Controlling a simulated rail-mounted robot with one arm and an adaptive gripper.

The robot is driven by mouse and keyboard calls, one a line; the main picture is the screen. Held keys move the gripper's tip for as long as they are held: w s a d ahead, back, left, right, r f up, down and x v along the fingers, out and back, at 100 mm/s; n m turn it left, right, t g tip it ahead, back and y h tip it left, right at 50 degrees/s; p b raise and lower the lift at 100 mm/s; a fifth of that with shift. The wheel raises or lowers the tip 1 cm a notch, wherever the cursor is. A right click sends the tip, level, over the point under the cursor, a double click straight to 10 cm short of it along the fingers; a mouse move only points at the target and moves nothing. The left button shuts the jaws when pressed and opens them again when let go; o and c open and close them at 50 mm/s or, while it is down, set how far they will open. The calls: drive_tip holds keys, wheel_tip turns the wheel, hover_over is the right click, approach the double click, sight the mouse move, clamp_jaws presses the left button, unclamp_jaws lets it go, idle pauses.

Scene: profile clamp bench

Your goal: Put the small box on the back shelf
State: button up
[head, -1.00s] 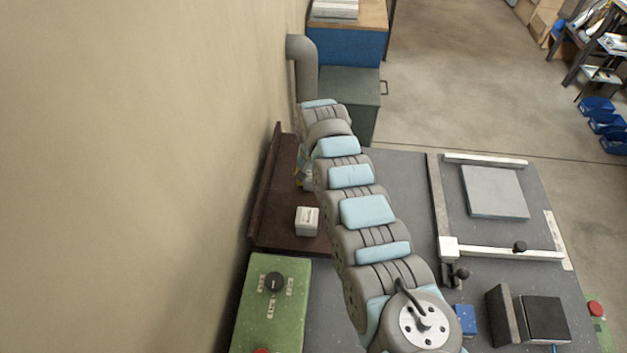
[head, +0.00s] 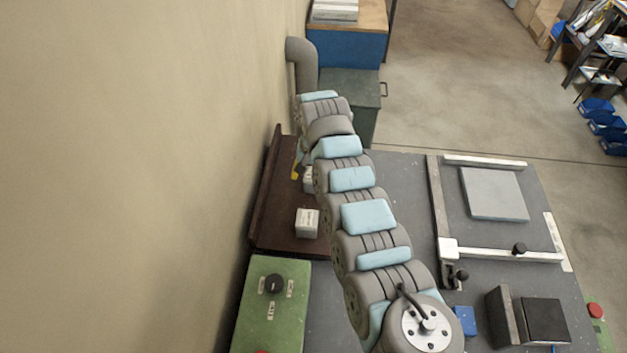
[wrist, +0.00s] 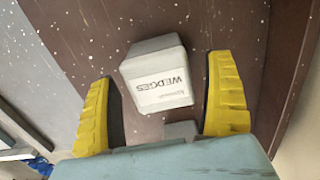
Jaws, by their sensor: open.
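A small pale box lettered WEDGES (wrist: 158,75) rests on the dark brown back shelf (wrist: 100,25) in the wrist view. My gripper (wrist: 161,70) is open, with one yellow finger on each side of the box and visible gaps between. In the head view my gripper (head: 298,166) is over the far part of the shelf (head: 272,215), mostly hidden by my arm. A small pale box (head: 308,181) shows there beside it, partly covered by my arm.
Another white box (head: 307,223) sits on the shelf nearer the front. A wall runs along the left. A green control box (head: 272,305) stands in front of the shelf. A metal frame with a grey plate (head: 494,193) lies on the bench at right.

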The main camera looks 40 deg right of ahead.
wheel_tip(320, 180, up, 9)
drive_tip(key=shift+f, duration=0.2)
idle(0.6)
